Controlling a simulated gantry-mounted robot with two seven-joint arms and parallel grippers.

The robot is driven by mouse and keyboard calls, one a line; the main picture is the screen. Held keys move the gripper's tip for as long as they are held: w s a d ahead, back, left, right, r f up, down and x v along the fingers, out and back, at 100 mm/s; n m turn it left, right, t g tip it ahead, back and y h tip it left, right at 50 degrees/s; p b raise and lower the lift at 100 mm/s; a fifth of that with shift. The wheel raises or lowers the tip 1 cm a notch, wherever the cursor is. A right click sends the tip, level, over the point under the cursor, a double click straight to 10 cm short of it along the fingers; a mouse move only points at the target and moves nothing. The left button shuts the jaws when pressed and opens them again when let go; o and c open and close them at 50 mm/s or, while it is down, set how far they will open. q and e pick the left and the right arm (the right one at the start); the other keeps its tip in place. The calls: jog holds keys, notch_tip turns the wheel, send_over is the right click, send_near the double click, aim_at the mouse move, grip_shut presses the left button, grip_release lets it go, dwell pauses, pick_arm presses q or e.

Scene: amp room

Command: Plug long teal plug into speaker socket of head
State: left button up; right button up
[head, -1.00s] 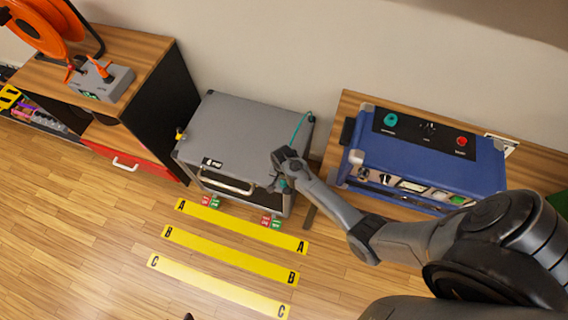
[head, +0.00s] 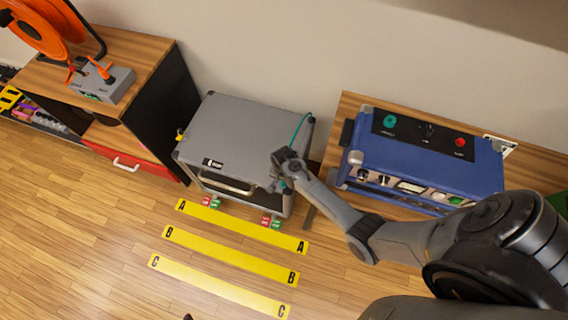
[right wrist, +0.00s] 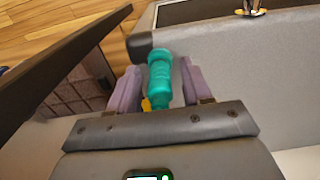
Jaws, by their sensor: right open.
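The long teal plug (right wrist: 160,78) stands between the two fingers of my right gripper (right wrist: 152,85) in the right wrist view. The fingers are open, one on each side of it. In the head view my right gripper (head: 279,186) is at the front right edge of the grey cabinet (head: 245,130), and the plug is mostly hidden there. A teal cable (head: 299,128) runs over the cabinet's right rear corner. The blue head (head: 428,155) stands on a wooden table to the right, with sockets and knobs on its front face. I cannot tell which socket is the speaker one.
Yellow floor strips marked A (head: 240,226), B (head: 230,256) and C (head: 218,287) lie before the cabinet. A wooden unit (head: 150,60) with an orange reel (head: 42,28) and a grey box (head: 103,82) stands left. My right arm crosses in front of the blue head's table.

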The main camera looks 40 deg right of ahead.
dwell(0.5)
grip_shut()
jog(key=shift+r+p, duration=0.15)
jog(key=shift+p, duration=0.2)
jog(key=shift+r+p, duration=0.7)
jog(key=shift+p, duration=0.1)
jog(key=shift+r+p, duration=1.25)
jog(key=shift+p, duration=0.25)
jog(key=shift+r+p, duration=0.95)
jog(key=shift+p, duration=0.15)
